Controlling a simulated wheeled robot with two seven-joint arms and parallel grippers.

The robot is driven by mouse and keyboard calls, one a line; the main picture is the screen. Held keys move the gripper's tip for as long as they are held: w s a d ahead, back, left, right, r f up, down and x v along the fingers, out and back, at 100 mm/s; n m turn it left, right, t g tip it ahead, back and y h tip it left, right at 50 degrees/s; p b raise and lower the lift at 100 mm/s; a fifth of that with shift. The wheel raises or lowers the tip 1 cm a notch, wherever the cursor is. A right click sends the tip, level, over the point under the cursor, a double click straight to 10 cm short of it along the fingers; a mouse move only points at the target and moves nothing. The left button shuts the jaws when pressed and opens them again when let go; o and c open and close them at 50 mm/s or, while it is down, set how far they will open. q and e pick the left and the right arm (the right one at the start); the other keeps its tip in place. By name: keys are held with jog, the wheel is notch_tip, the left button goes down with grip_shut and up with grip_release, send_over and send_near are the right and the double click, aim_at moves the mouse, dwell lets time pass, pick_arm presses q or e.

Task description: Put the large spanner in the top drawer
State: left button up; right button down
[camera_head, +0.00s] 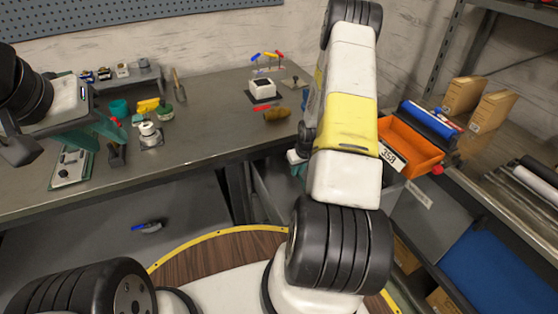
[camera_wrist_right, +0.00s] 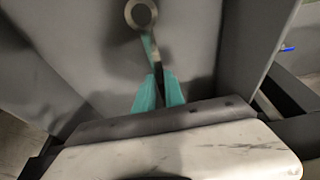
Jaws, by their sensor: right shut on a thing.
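In the right wrist view my right gripper (camera_wrist_right: 158,92) has its teal fingers shut on the large spanner (camera_wrist_right: 150,45). The spanner's ring end points away from the gripper, over grey panels that look like the inside of an open drawer (camera_wrist_right: 215,50). I cannot tell whether the spanner touches them. In the head view this right gripper (camera_head: 298,168) is mostly hidden behind my right arm, and the spanner is not visible. The grey drawer (camera_head: 268,190) shows partly below the bench edge. My left gripper (camera_head: 100,130) looks open and empty above the bench's left side.
The workbench (camera_head: 210,120) carries a meter (camera_head: 72,165), a green-and-yellow item (camera_head: 164,110), a trowel (camera_head: 179,87) and a white holder with coloured-handled tools (camera_head: 262,88). A blue-handled tool (camera_head: 150,226) lies below. Shelving with an orange bin (camera_head: 410,150) stands right. The bench's middle is clear.

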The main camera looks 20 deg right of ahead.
send_over(294, 190)
jog(key=s, duration=0.1)
notch_tip(294, 190, down, 6)
jog(key=shift+d, duration=0.1)
jog(key=shift+f, duration=1.9)
jog(key=shift+f, duration=0.15)
jog(key=c, duration=1.4)
grip_release()
jog(key=shift+s, duration=0.1)
